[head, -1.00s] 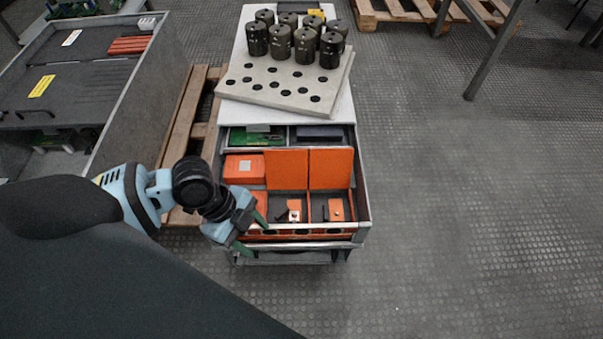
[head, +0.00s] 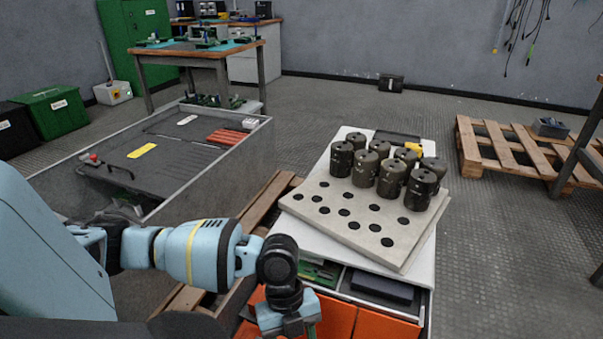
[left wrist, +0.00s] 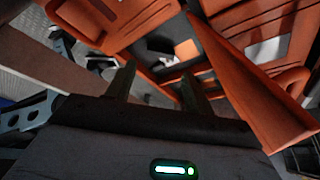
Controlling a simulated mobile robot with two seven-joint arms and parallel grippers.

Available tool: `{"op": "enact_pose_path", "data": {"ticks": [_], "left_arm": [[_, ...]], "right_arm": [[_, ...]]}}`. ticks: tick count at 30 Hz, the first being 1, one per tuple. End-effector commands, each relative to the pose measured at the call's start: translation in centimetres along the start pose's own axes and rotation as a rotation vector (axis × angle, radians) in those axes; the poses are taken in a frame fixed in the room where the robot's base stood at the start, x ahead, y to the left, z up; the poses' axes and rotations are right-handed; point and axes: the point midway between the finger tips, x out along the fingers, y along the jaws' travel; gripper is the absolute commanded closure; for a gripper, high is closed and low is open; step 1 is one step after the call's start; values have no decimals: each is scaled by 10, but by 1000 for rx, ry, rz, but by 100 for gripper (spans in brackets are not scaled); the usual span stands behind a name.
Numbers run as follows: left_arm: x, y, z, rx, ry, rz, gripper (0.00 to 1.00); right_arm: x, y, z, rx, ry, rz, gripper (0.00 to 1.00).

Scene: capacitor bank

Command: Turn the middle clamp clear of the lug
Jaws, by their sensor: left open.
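In the left wrist view, my left gripper (left wrist: 157,82) has its two dark green fingers apart, with nothing seen between them. Just beyond the fingertips is an orange compartment (left wrist: 135,35) with a dark recess. The clamps are out of the head view. My right gripper is not in view.
An orange panel (left wrist: 245,85) slants close beside the right finger in the wrist view. Behind the drawer, a pale holed board (head: 325,225) carries several dark cylinders (head: 365,168). A grey bin (head: 215,165) stands at left.

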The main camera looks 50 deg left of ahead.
Motion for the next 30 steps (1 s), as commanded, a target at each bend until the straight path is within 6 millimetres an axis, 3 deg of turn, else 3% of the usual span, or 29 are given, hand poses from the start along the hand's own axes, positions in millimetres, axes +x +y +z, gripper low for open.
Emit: {"op": "enact_pose_path", "data": {"ticks": [3, 10, 23, 30], "left_arm": [[23, 0, 0, 0, 4, 4, 47], [53, 0, 0, -2, 2, 2, 47], [63, 0, 0, -1, 0, -1, 47], [63, 0, 0, -1, 0, -1, 75]], "right_arm": [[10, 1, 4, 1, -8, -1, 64], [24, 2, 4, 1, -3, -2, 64], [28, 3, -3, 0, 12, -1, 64], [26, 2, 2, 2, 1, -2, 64]]}}
